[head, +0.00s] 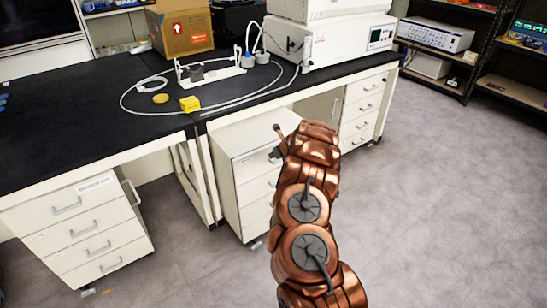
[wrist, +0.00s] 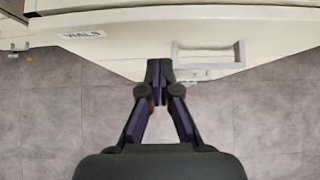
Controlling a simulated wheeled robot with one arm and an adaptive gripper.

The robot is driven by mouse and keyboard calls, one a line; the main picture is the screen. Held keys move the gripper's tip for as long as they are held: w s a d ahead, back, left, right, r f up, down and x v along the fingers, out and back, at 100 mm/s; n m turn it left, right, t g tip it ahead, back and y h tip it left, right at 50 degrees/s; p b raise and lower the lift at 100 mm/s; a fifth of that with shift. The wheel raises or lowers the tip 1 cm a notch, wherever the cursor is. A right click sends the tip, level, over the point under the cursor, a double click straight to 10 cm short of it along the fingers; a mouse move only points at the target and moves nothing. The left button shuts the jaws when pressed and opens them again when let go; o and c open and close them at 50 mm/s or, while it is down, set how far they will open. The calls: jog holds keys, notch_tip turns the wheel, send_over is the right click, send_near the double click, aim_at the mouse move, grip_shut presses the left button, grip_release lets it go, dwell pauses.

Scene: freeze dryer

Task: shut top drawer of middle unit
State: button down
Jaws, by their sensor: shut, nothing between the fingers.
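The middle unit (head: 232,195) is a white drawer cabinet under the black bench, and its pale top projects past the bench edge. In the wrist view, the top drawer's white front (wrist: 125,45) carries a label reading "VIALS" and a grey bar handle (wrist: 208,58). My gripper (wrist: 160,68) is shut and empty, with its fingertips over the drawer front, left of the handle. I cannot tell whether they touch it. In the head view, my copper arm hides part of the unit's front, and how far the top drawer stands out is unclear.
A left drawer unit (head: 85,228) and a right drawer unit (head: 365,105) stand under the bench (head: 90,115). A yellow block (head: 190,104), tubing and a white machine (head: 340,40) sit on top. Open grey floor (head: 450,190) lies to the right, before dark shelves.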

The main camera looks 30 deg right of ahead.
jog(key=v, duration=0.9)
jog(key=shift+s+r, duration=0.2)
jog(key=shift+r, duration=0.1)
